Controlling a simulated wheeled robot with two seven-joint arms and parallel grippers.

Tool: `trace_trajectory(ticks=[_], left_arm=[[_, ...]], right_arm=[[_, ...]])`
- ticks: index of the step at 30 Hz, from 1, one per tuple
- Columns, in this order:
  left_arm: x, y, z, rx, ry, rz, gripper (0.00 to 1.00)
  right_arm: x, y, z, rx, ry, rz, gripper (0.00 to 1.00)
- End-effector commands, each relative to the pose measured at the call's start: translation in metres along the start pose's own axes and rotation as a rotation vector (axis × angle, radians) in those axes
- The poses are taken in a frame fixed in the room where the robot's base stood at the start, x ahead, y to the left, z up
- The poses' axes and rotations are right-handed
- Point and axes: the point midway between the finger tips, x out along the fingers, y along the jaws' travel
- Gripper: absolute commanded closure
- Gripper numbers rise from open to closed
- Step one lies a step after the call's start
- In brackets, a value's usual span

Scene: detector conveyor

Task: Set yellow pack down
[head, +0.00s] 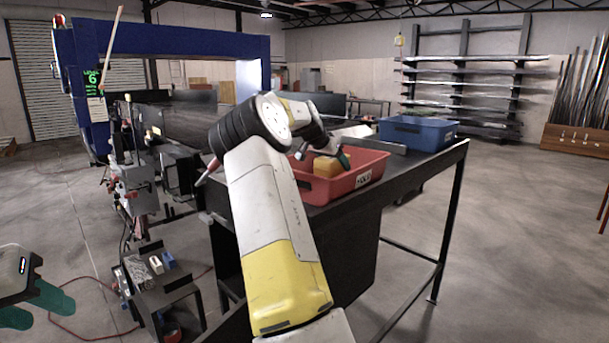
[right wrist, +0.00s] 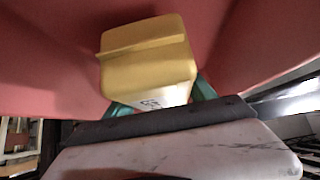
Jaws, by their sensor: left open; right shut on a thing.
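The yellow pack (head: 326,167) is inside the red bin (head: 345,187) on the dark table, in the head view. My right gripper (head: 342,158) reaches down into the bin and is shut on the pack; my right arm hides part of the bin. In the right wrist view the pack (right wrist: 148,60) sits between the green fingertips (right wrist: 162,99), with red bin walls (right wrist: 40,60) around it. I cannot tell whether the pack touches the bin floor. My left gripper (head: 38,307) is open and empty at the lower left of the head view, far from the bin.
A blue bin (head: 418,133) stands farther back on the same table (head: 425,165). A small dark cart (head: 160,290) with loose items stands near my left gripper. The floor at right is clear.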

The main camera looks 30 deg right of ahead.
Motion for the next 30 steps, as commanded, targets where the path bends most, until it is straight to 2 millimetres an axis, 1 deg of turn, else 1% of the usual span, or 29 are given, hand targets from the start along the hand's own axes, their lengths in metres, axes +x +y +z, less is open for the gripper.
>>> trace_trajectory(ticks=[9, 20, 21, 23, 24, 30], left_arm=[[0.000, 0.000, 0.000, 0.000, 0.000, 0.000, 0.58], [0.000, 0.000, 0.000, 0.000, 0.000, 0.000, 0.58], [0.000, 0.000, 0.000, 0.000, 0.000, 0.000, 0.58], [0.000, 0.000, 0.000, 0.000, 0.000, 0.000, 0.58], [0.000, 0.000, 0.000, 0.000, 0.000, 0.000, 0.58], [0.000, 0.000, 0.000, 0.000, 0.000, 0.000, 0.58]], right_arm=[[0.025, 0.001, 0.025, 0.000, 0.000, 0.001, 1.00], [0.028, 0.000, 0.028, 0.001, 0.002, -0.001, 1.00], [0.028, 0.000, 0.028, 0.001, 0.000, 0.000, 0.29], [0.028, 0.000, 0.028, 0.001, 0.000, 0.000, 0.17], [0.028, 0.000, 0.028, 0.001, 0.000, 0.000, 0.15], [0.028, 0.000, 0.028, 0.001, 0.000, 0.000, 0.15]])
